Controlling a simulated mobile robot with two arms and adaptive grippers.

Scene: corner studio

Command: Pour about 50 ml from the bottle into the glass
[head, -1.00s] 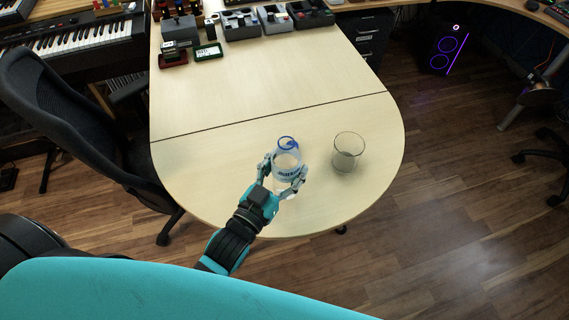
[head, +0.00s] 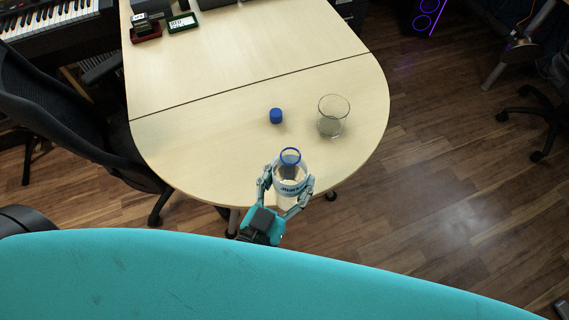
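The clear bottle (head: 290,171) has a blue ring at its open mouth and a printed label band. My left gripper (head: 289,184) is shut around the bottle's body, a finger on each side. It holds the bottle roughly upright near the front edge of the table, on my side. The liquid level in the bottle is not clear to see. The clear glass (head: 333,117) stands upright on the table, up and right of the bottle and apart from it. It looks empty. My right gripper is not in view.
A blue cap (head: 276,116) lies on the rounded light wood table (head: 215,150), left of the glass. Small devices (head: 183,23) sit at the far left of the table. An office chair (head: 75,125) stands at the table's left. The tabletop around the glass is mostly clear.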

